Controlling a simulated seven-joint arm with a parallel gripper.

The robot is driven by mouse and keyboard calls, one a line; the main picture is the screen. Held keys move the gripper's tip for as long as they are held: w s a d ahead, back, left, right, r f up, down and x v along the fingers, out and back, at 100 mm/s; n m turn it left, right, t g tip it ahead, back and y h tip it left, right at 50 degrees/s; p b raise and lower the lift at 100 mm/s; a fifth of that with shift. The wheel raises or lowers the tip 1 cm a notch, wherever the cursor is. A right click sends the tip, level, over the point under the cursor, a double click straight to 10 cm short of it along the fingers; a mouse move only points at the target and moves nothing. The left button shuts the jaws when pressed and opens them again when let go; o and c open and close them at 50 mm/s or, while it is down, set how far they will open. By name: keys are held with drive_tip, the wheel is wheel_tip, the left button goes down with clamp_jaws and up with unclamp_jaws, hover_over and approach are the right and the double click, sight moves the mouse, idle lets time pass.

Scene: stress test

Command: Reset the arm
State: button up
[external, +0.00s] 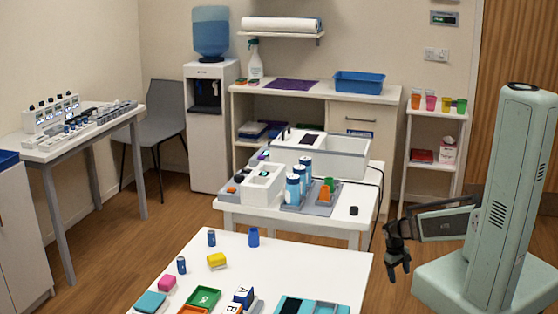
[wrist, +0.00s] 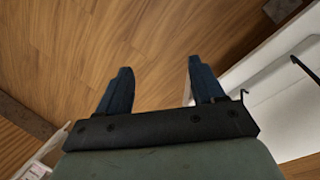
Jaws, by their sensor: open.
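My gripper (external: 398,268) hangs at the end of my dark, bent arm, at the right of the external view. It points down beside the front white table, over the wood floor. In the wrist view my gripper (wrist: 160,85) shows two dark fingers spread wide apart. Nothing is between them, and only floor shows beyond. It touches no object that I can see.
The front white table (external: 300,262) holds small bottles, coloured blocks and trays. A second white table (external: 345,228) behind it carries a white box, blue-white cylinders and cups. A shelf (external: 432,140) with coloured cups stands at the back right. Floor around my gripper looks clear.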

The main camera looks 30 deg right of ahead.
drive_tip(key=s+a+f+g, duration=0.1)
drive_tip(key=s+a, duration=0.3)
drive_tip(key=s, duration=0.5)
drive_tip(key=s+a+f+g+y, duration=0.1)
drive_tip(key=s+a+f+g, duration=0.1)
drive_tip(key=s, duration=0.7)
drive_tip(key=s+a+f+g+y, duration=0.1)
drive_tip(key=s+a+f+g, duration=0.1)
drive_tip(key=s+a, duration=0.3)
drive_tip(key=s+f, duration=0.1)
drive_tip(key=s, duration=0.3)
drive_tip(key=shift+a, duration=0.35)
drive_tip(key=shift+f, duration=0.1)
